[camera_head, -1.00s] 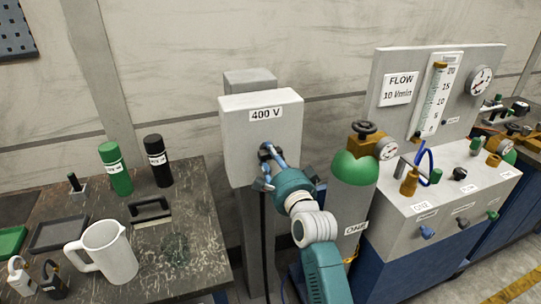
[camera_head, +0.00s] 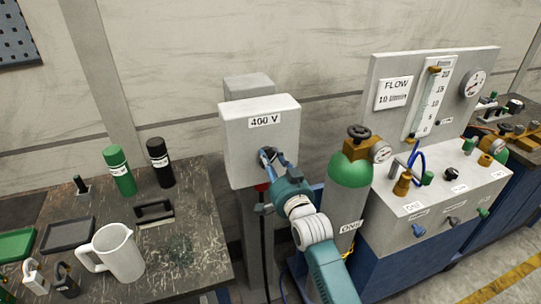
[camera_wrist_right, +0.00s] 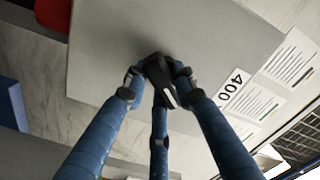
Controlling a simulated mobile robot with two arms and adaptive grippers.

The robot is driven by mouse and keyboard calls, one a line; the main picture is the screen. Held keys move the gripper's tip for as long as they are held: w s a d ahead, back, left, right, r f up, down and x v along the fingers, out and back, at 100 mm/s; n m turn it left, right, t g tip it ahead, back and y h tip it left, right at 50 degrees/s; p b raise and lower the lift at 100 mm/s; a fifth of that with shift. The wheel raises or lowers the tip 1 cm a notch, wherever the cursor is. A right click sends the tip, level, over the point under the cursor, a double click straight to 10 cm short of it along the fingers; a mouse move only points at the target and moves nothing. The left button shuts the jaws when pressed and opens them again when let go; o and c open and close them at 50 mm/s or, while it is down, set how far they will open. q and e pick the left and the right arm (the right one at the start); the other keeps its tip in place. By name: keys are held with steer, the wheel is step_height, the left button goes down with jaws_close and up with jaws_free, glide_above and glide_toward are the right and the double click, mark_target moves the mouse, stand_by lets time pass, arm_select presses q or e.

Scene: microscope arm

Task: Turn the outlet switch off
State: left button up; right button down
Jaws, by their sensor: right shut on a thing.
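The outlet box (camera_head: 240,143) is a light grey box marked "400 V" on a grey post in the head view. A black switch handle (camera_wrist_right: 158,80) stands out from its front face in the right wrist view. My right gripper (camera_head: 267,157) reaches the lower front of the box. In the right wrist view its blue fingers (camera_wrist_right: 157,84) are closed around the black handle. The fingers hide most of the switch in the head view, so I cannot read its position. My left gripper is not in view.
A green-topped gas cylinder (camera_head: 350,171) stands close to the right of my right arm. A flow panel (camera_head: 435,185) is further right. A table (camera_head: 190,235) at the left carries a white jug (camera_head: 120,253), bottles and padlocks. A red part (camera_head: 262,187) shows under the box.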

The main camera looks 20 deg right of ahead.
steer(key=n+p, duration=0.1)
steer(key=n, duration=0.2)
steer(key=shift+r+n, duration=0.15)
steer(key=shift+n, duration=0.15)
steer(key=shift+n+p, duration=0.65)
steer(key=shift+n, duration=1.15)
steer(key=c, duration=1.4)
jaws_free()
steer(key=s, duration=1.2)
steer(key=shift+d, duration=0.25)
